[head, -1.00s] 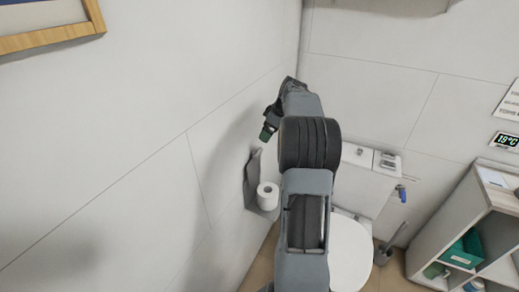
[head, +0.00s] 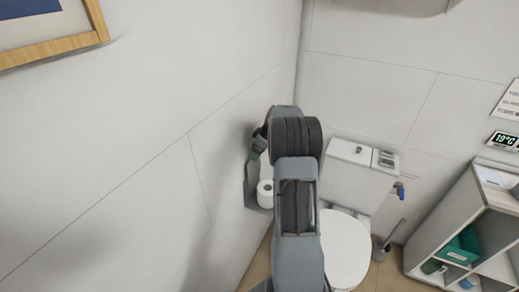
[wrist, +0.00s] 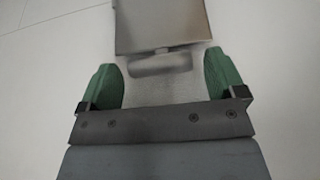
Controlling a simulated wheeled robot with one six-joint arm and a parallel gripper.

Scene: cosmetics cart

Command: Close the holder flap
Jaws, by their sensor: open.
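The grey paper holder (head: 249,190) is on the left wall, with a white toilet roll (head: 265,192) in it. Its flap seems to stand raised along the wall above the roll; its top is partly hidden by my gripper (head: 256,152). In the wrist view, a brownish-grey metal plate (wrist: 158,28), apparently the flap, has a rounded lip (wrist: 160,64) at its lower end. My gripper (wrist: 160,58) is open, with one green finger on each side of that lip. Nothing is held. I cannot tell whether the gripper touches the flap.
The left wall (head: 150,150) is close beside the gripper. A white toilet (head: 345,245) with a cistern (head: 360,180) stands to the right. A toilet brush (head: 385,245) and a shelf unit (head: 470,215) are further right.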

